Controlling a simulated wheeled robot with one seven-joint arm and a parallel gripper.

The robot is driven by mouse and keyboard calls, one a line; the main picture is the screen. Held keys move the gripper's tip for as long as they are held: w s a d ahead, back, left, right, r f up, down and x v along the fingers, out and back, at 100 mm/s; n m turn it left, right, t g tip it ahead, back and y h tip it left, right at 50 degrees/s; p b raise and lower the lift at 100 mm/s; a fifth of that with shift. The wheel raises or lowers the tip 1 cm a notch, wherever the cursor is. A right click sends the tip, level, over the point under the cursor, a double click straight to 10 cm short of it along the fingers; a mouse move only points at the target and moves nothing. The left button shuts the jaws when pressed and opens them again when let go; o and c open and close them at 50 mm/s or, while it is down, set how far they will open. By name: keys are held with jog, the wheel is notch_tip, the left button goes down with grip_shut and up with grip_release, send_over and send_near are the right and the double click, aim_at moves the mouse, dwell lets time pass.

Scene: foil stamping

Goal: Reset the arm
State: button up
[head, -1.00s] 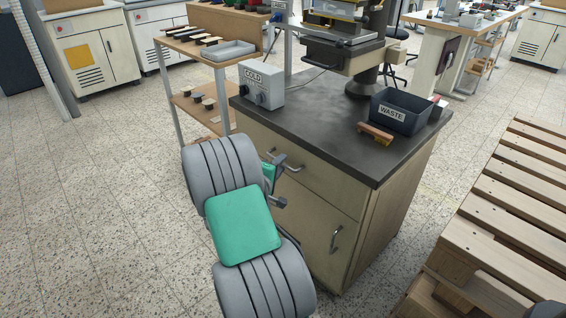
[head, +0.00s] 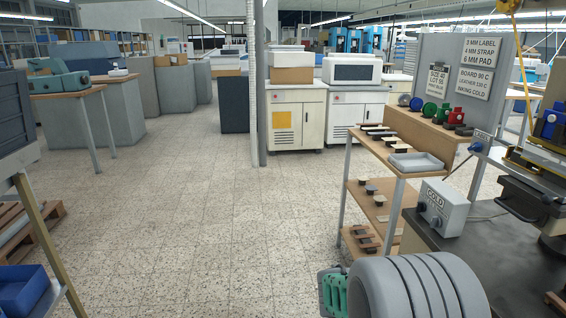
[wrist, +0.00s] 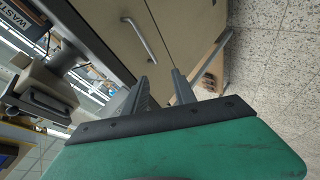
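My gripper (wrist: 158,86) shows in the wrist view with its two dark fingers apart and nothing between them. It points toward the beige cabinet front (wrist: 112,38) with a metal handle (wrist: 139,38). The gap from the fingers to the cabinet is hard to judge. In the head view my grey, ribbed arm shows at the bottom right, in front of the dark-topped bench (head: 470,262). The fingers are out of sight in that view.
The grey COLD box (head: 442,208) sits on the bench top, left of the press (head: 535,195). The speckled floor (head: 225,215) is clear in the middle.

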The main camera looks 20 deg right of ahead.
jog(key=s+a+r+y+p, duration=0.2)
jog(key=a+r+y+p, duration=0.65)
jog(key=a+r, duration=0.95)
jog(key=s+a+r+n+y+p, duration=0.1)
jog(key=s+a+r+p, duration=0.2)
jog(key=a, duration=0.4)
jog(key=s+a+r+n+y+p, duration=0.1)
jog(key=s+a+r+p, duration=0.2)
jog(key=a, duration=0.4)
jog(key=shift+s+g+p, duration=0.3)
jog(key=shift+s+p, duration=0.05)
jog(key=shift+s, duration=0.5)
